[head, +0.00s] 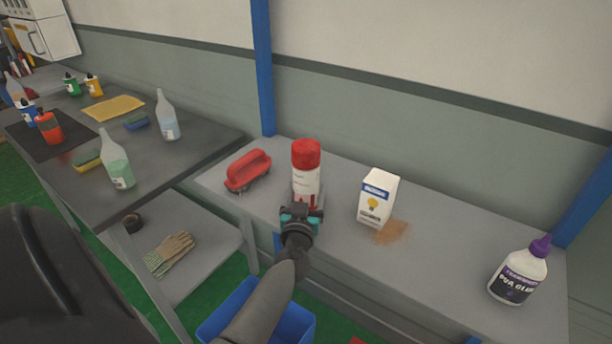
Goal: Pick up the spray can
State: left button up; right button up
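The spray can (306,172), with a red cap and a white label, stands upright on the grey bench (440,246). My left gripper (302,207) is at the lower front of the can and hides its base. The fingertips are small and partly lost against the can, so I cannot tell whether they are apart or closed on it. My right gripper is not in view.
A red-handled brush (248,170) is close left of the can. A white carton (377,198) by a brown spill (392,231) stands right, and a glue bottle (520,272) farther right. A blue bin (290,326) is below. Bottles crowd the left table (205,131).

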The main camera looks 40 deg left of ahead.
pick_arm(q)
jog(key=c, duration=0.5)
jog(key=shift+r, duration=0.15)
